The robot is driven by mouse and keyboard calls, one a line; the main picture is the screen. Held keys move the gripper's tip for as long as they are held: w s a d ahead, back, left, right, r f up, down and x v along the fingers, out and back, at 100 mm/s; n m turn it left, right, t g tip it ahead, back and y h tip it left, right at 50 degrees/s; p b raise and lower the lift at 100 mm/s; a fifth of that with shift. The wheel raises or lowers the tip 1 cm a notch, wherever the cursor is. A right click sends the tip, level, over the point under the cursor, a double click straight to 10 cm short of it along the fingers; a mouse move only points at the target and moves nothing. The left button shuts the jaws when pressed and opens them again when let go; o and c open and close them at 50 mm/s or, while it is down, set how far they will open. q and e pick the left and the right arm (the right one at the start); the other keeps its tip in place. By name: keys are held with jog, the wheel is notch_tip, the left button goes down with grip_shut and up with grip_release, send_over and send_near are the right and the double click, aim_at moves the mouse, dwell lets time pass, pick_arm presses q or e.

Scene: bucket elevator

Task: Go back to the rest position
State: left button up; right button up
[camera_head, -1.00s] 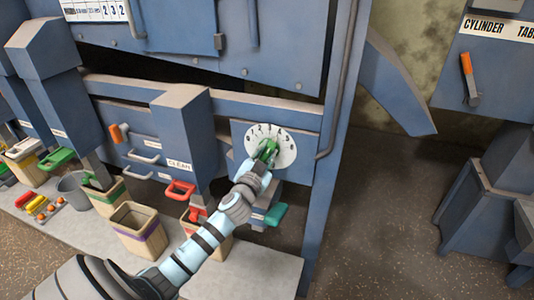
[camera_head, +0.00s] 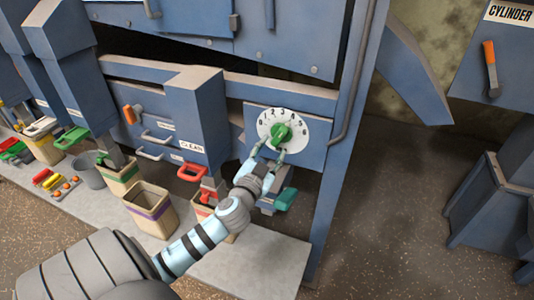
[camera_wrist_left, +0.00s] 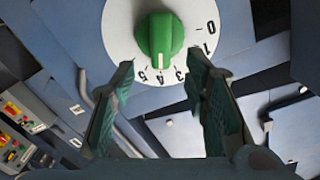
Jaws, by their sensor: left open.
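My left gripper (camera_head: 269,157) is open and empty, just below and in front of the green knob (camera_head: 281,133) on the white numbered dial (camera_head: 298,129). In the left wrist view the green knob (camera_wrist_left: 158,36) stands beyond the two spread fingers (camera_wrist_left: 162,80), apart from them, and its pointer is towards the low part of the scale, between the higher numbers. My left arm comes in from the bottom left of the head view. My right gripper is not in view.
A teal handle (camera_head: 286,199) juts out right below the dial. A red handle (camera_head: 192,172) and open-topped bins, one with a purple band (camera_head: 150,212), stand left of my arm. An orange lever (camera_head: 490,68) is on the right cabinet. The floor at right is clear.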

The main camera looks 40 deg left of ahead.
pick_arm(q)
jog(key=v, duration=0.5)
jog(key=shift+s, duration=0.1)
